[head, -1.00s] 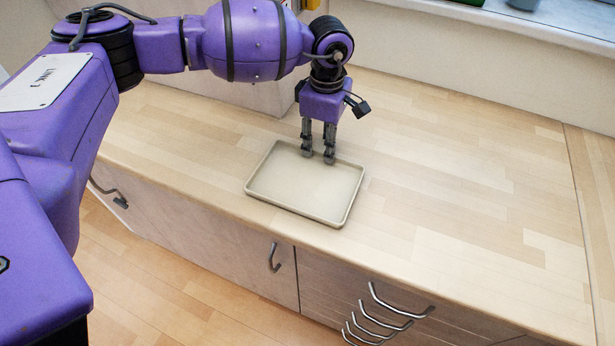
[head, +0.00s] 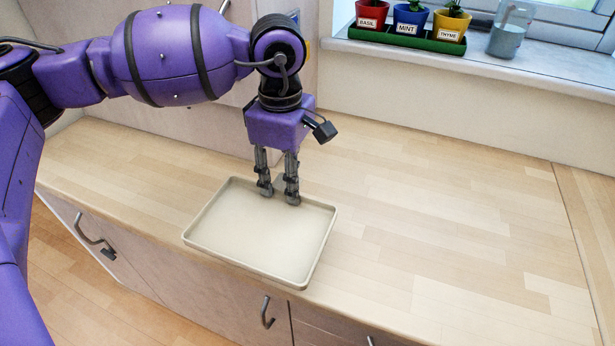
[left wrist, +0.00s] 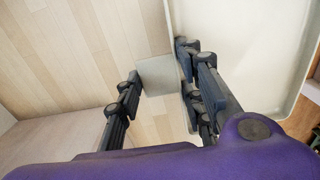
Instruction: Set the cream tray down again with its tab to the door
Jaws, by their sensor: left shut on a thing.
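The cream tray (head: 258,232) is a shallow rectangle with a raised rim, at the front edge of the wooden counter in the head view. My left gripper (head: 279,197) points down at its far side, with the fingers at the far rim. In the left wrist view, a pale flat tab (left wrist: 158,72) sits between the fingers, and the tray (left wrist: 240,50) extends to the right. The gripper is shut on this tab. I cannot tell whether the tray touches the counter or hangs just above it. My right gripper is out of view.
The wooden counter (head: 430,230) is clear right of the tray. A green planter (head: 405,38) with several labelled pots and a glass jar (head: 510,30) stand on the windowsill. Cabinet fronts with metal handles (head: 267,312) lie below the counter edge.

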